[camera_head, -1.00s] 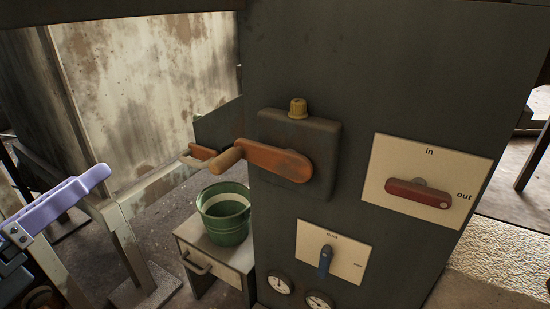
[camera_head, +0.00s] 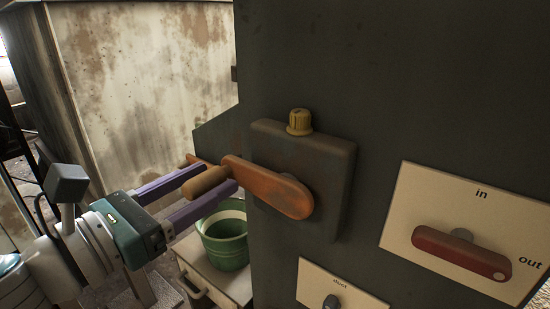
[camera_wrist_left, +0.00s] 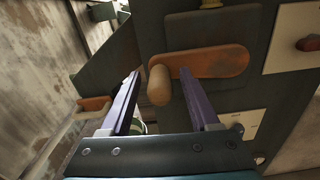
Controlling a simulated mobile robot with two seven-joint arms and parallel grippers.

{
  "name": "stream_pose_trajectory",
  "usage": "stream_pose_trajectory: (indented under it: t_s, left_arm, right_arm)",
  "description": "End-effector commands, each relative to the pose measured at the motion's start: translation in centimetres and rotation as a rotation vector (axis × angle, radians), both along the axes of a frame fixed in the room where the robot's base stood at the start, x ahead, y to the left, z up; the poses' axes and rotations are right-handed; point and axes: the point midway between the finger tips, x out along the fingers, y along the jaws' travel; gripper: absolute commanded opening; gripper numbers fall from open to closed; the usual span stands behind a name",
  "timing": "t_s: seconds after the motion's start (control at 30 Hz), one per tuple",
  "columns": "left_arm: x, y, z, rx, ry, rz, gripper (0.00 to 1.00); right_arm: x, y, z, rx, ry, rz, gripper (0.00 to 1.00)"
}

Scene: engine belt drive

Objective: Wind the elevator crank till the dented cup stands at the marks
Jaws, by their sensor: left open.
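The orange crank arm (camera_head: 268,190) is mounted on a dark box on the side of the grey column. Its brown wooden handle (camera_head: 207,181) sticks out at the left end. My left gripper (camera_head: 218,187) has its purple fingers open, one on either side of the handle in the head view. In the left wrist view the handle (camera_wrist_left: 159,86) shows between the fingers, near the right one; contact cannot be told. The dented cup and the marks are not in view. My right gripper is not in view.
A yellow knob (camera_head: 300,122) tops the crank box. A red in/out lever (camera_head: 460,253) sits on a white plate at right. A green bucket (camera_head: 226,238) stands on a small cabinet (camera_head: 238,284) below the crank. A stained wall (camera_head: 145,75) is behind.

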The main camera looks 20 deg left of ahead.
Motion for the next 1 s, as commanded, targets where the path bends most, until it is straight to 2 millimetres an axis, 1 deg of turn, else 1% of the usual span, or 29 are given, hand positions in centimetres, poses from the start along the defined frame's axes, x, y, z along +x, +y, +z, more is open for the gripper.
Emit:
stream_pose_trajectory:
  t_s: [0.03,0.13,0.4,0.93,1.0]
  left_arm:
    - [0.44,-0.17,0.05,0.000,-0.001,0.000,0.62]
    - [0.86,-0.36,0.00,-0.001,0.000,-0.001,0.62]
    - [0.93,-0.39,0.00,-0.001,0.000,-0.001,0.61]
    - [0.90,-0.38,0.01,-0.001,0.000,-0.001,0.01]
    - [0.91,-0.39,0.01,-0.001,0.000,-0.001,0.00]
  right_arm:
    - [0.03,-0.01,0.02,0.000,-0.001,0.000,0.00]
    - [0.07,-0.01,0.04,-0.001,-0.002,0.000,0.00]
    - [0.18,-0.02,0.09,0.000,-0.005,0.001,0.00]
    - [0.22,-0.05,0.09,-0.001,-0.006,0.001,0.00]
    - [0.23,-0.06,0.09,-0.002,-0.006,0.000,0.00]
